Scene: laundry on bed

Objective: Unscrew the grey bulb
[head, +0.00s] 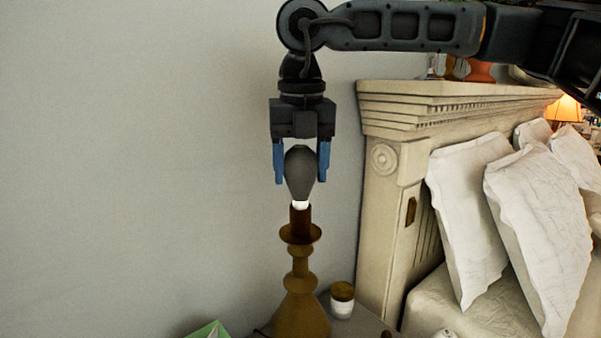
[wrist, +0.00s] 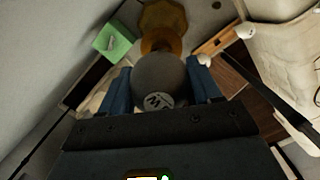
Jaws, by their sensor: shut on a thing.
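The grey bulb (head: 300,172) stands upright above the brown socket of a wooden lamp base (head: 300,312). A white band shows at the bulb's lower end, just above the socket; I cannot tell whether its thread is still inside. My gripper (head: 301,163) points straight down from above, with its blue fingers on both sides of the bulb, shut on it. In the wrist view the bulb (wrist: 160,80) sits between the blue fingers, a round mark on its top. The lamp base (wrist: 163,20) shows beyond it, partly hidden by the bulb.
A small jar (head: 342,299) stands right beside the lamp base on the nightstand. A green box (head: 208,330) lies at its left. The cream headboard (head: 392,180) and white pillows (head: 535,230) are close on the right. A plain wall is behind, with free room at left.

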